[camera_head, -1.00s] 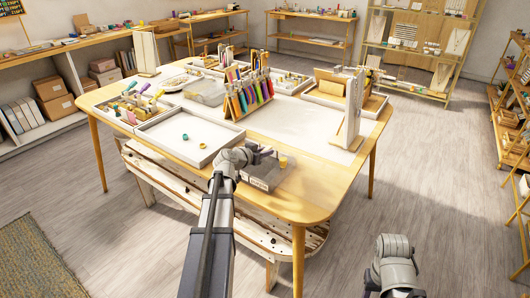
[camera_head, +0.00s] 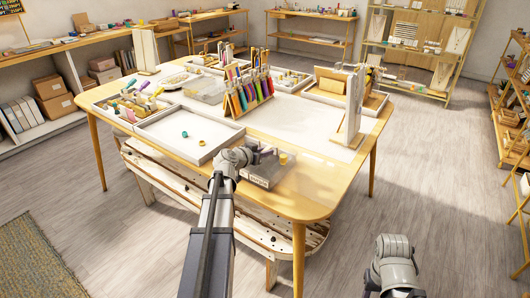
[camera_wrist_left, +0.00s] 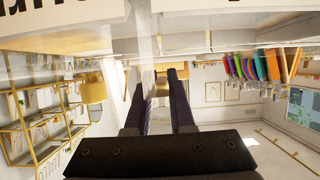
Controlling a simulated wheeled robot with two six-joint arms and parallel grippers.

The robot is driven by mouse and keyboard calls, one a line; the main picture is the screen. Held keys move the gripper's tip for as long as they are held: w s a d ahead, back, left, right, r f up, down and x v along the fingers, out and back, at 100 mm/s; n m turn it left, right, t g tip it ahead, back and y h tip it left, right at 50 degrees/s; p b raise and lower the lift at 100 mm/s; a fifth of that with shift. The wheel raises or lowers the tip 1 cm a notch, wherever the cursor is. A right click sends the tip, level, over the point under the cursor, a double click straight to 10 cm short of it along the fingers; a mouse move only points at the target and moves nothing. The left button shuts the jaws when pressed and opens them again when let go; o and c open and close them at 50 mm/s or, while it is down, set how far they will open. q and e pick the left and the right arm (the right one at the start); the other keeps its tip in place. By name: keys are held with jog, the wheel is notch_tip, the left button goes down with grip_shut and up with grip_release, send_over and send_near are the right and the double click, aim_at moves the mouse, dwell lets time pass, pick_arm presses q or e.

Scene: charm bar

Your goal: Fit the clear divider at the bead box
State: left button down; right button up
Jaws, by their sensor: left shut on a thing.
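The bead box (camera_head: 257,181), a small clear box with a pale lettered label on its front, stands near the table's front edge. My left gripper (camera_head: 266,155) is over its back part, fingers pointing away. In the left wrist view the dark fingers (camera_wrist_left: 162,82) are shut on a thin see-through piece, the clear divider (camera_wrist_left: 159,115). Its edges are faint, and I cannot tell whether it touches the box. The box's lettered side (camera_wrist_left: 45,12) fills the top of that view. My right arm shows at the lower right, but its gripper is out of view.
A yellow cylinder (camera_head: 283,159) stands just right of the gripper. A white tray (camera_head: 203,157) with a few small beads lies to the left. A rack of colourful pouches (camera_head: 248,92) and an upright pale display board (camera_head: 352,108) stand farther back. The table's right front is clear.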

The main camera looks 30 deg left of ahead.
aim_at(265, 159)
pick_arm(q)
jog(key=shift+f+b, duration=1.55)
jog(key=shift+f, duration=0.15)
jog(key=c, duration=0.7)
grip_release()
jog(key=shift+s+r, duration=0.1)
jog(key=p+v, duration=0.3)
jog(key=v, duration=0.4)
jog(key=shift+s+r, duration=0.15)
jog(key=shift+s, duration=0.15)
